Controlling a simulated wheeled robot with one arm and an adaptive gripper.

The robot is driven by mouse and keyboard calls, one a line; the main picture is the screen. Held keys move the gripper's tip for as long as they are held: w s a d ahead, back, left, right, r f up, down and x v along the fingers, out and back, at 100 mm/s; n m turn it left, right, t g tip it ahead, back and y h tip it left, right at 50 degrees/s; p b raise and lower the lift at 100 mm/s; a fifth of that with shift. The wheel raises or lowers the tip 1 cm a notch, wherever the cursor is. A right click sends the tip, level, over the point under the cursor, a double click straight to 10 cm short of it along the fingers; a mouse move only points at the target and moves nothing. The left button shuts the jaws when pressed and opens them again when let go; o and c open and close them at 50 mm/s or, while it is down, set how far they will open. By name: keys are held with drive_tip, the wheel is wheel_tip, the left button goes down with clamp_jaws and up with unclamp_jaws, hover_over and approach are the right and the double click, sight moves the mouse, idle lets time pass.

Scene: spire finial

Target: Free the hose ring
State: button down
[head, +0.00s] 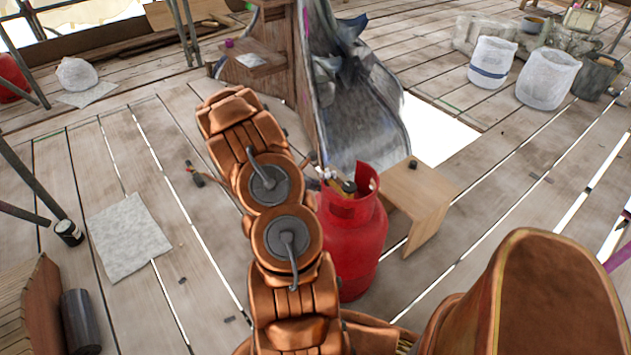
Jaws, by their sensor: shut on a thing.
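A red gas cylinder (345,245) stands upright on the planks in the head view, just right of my copper arm, which covers its left side. Inside its open red collar are small brass, white and dark fittings (345,186). I cannot make out a separate hose ring among them. My arm rises from the bottom centre and leans to the upper left. I cannot pick out my gripper; it seems to be hidden behind the arm, so its contact with the fittings does not show.
A small wooden stand (418,200) is close right of the cylinder. A tall grey sheeted piece (350,100) rises behind, beside a floor opening (435,130). White sacks (547,78) stand at the back right. A pale sheet (127,238) lies on open planks at left.

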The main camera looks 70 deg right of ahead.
drive_tip(key=shift+d+r+t+y+p, duration=0.2)
drive_tip(key=shift+r+t+y+p, duration=0.4)
drive_tip(key=shift+p, duration=2.25)
drive_tip(key=shift+d+r+t+y+p, duration=0.25)
drive_tip(key=shift+r+y+p, duration=0.65)
drive_tip(key=shift+p, duration=1.9)
drive_tip(key=t+y+p, duration=0.1)
drive_tip(key=p, duration=0.5)
drive_tip(key=shift+d, duration=0.1)
drive_tip(key=p, duration=0.2)
drive_tip(key=shift+d+y+p, duration=0.1)
drive_tip(key=shift+y+p, duration=0.25)
drive_tip(key=shift+y, duration=0.05)
drive_tip(key=shift+s+f+p, duration=0.1)
drive_tip(key=shift+f+p, duration=0.05)
drive_tip(key=shift+p, duration=0.3)
drive_tip(key=c, duration=1.3)
unclamp_jaws()
drive_tip(key=shift+o, duration=0.5)
drive_tip(key=shift+s, duration=0.1)
